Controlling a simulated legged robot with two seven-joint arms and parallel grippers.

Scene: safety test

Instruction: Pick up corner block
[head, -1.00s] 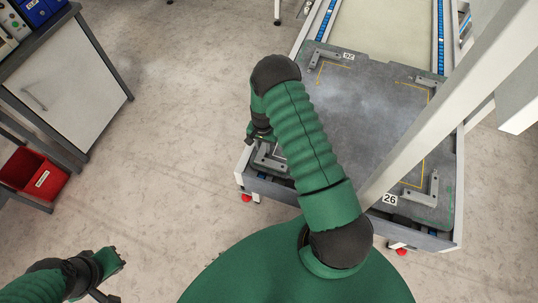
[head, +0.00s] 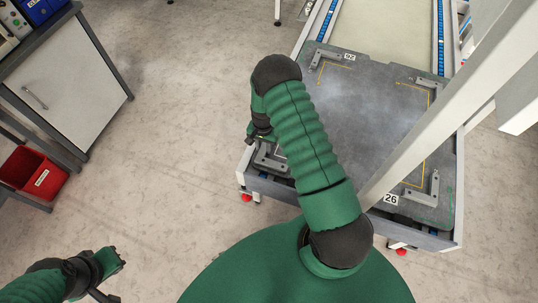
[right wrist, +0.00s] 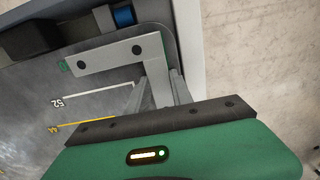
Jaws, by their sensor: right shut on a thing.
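The grey L-shaped corner block (right wrist: 118,50) lies at the plate's corner in the right wrist view. One leg of it runs down between the two fingers of my right gripper (right wrist: 158,92), which is shut on that leg. In the head view this block (head: 268,158) shows only partly at the plate's near left corner, with my right gripper (head: 262,134) over it and my arm hiding the rest. The block appears to rest on the plate. My left gripper (head: 114,270) hangs at the lower left, away from the plate; its finger opening is unclear.
The dark plate (head: 370,105) carries other corner blocks, at the far left (head: 324,58), far right (head: 428,85) and near right (head: 424,190). A white slanted beam (head: 450,110) crosses above it. A cabinet (head: 75,85) and red bin (head: 35,172) stand left; open floor lies between.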

